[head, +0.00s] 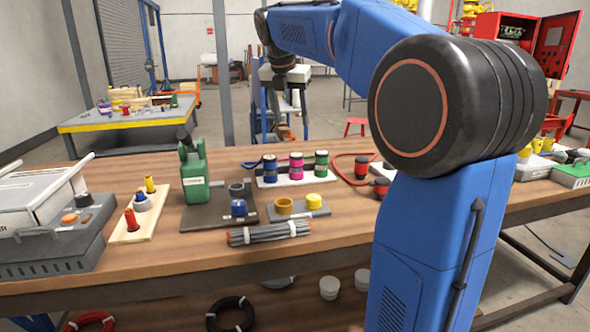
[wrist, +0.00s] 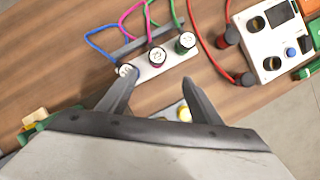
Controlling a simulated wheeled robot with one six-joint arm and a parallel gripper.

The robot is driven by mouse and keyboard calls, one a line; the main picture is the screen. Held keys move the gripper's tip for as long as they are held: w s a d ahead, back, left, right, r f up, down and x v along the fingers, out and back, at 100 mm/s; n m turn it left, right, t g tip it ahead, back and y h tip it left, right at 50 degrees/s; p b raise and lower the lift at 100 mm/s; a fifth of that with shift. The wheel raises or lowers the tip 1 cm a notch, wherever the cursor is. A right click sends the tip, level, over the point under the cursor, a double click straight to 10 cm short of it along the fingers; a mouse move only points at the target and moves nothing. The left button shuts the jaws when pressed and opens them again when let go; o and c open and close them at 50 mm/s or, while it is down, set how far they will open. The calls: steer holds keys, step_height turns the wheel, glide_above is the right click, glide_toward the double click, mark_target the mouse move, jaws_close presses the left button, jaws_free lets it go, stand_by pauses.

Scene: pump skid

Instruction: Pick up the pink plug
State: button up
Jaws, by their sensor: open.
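The pink plug (head: 296,165) stands in the middle of a white strip (head: 268,183) on the wooden bench, between a blue plug (head: 270,168) and a green plug (head: 321,163). In the wrist view the pink plug (wrist: 157,57) shows from above, with a pink cable (wrist: 132,14) running behind it. My gripper (wrist: 158,80) is open and empty. Its two fingers are spread, with their tips on the near side of the white strip. The pink plug lies beyond the gap between them. The left fingertip is close to the blue plug (wrist: 127,71) in the picture.
Red plugs (head: 362,165) with a red cable stand to the right. A grey plate with yellow caps (head: 313,201) and a bundle of grey rods (head: 269,232) lie in front. A white box (wrist: 270,40) is at the right.

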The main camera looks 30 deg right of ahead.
glide_toward(296, 155)
steer(key=x, duration=0.5)
steer(key=shift+d+f, duration=0.3)
steer(key=shift+x, duration=2.65)
steer(key=shift+w+a+r, duration=0.1)
steer(key=shift+w+a, duration=0.05)
steer(key=shift+c, duration=0.7)
steer(key=c, duration=1.1)
steer(key=shift+r, duration=5)
